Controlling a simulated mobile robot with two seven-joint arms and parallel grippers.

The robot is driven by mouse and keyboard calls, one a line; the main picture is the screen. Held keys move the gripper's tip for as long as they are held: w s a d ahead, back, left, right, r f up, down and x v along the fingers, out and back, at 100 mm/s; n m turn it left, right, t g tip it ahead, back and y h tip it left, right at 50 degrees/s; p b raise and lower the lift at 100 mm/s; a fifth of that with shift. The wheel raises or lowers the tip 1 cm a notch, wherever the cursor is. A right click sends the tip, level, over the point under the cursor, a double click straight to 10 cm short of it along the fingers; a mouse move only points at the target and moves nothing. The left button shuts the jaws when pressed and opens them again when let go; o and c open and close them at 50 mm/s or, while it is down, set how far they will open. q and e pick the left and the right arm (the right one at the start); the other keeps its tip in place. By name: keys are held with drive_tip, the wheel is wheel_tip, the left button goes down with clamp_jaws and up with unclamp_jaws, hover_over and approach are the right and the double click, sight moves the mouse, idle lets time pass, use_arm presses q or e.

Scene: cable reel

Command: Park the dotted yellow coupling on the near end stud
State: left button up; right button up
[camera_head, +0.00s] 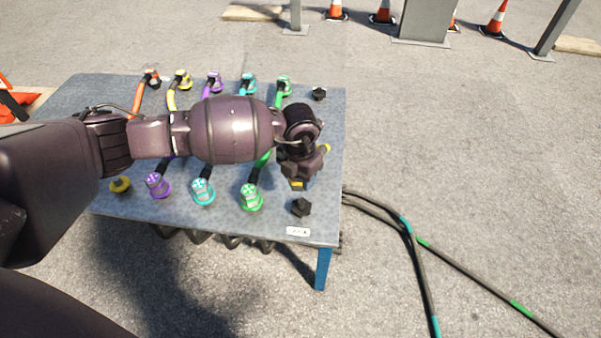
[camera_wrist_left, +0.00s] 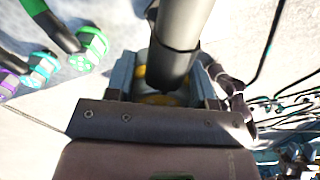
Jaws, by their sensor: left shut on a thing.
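My left gripper (camera_head: 297,176) is above the right part of the blue-grey table (camera_head: 328,180). In the left wrist view its fingers (camera_wrist_left: 165,85) are shut on a yellow coupling (camera_wrist_left: 140,72) with a thick dark cable sleeve. Its face and any dots are hidden. In the head view only small yellow patches show at the gripper. The near end stud (camera_head: 302,207), dark and knobbed, stands bare at the table's near right corner, just below the gripper in the picture. The held coupling looks apart from it; its height above the table is unclear. My right gripper is out of view.
The far row has several couplings and a bare dark stud (camera_head: 319,93). Cables (camera_head: 408,235) lie on the ground at right.

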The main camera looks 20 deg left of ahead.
sight(302, 202)
use_arm(q)
drive_tip(key=shift+w+d+f, duration=0.1)
drive_tip(key=shift+d, duration=0.25)
drive_tip(key=shift+f+b, duration=0.4)
drive_tip(key=shift+f, duration=0.2)
wheel_tip(302, 202, down, 3)
drive_tip(key=shift+r+b, duration=0.2)
drive_tip(key=shift+b, duration=0.55)
wheel_tip(302, 202, down, 3)
drive_tip(key=shift+f+b, duration=0.1)
drive_tip(key=shift+b, duration=0.9)
drive_tip(key=shift+f, duration=0.85)
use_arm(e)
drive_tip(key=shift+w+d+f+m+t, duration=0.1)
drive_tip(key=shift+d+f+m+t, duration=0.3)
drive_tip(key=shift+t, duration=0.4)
use_arm(q)
drive_tip(key=shift+r+p, duration=0.1)
drive_tip(key=shift+p, duration=0.2)
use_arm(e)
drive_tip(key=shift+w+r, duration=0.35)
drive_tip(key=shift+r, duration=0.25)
use_arm(q)
drive_tip(key=shift+f, duration=0.55)
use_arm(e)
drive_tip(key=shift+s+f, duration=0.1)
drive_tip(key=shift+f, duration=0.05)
use_arm(q)
drive_tip(key=o, duration=1.1)
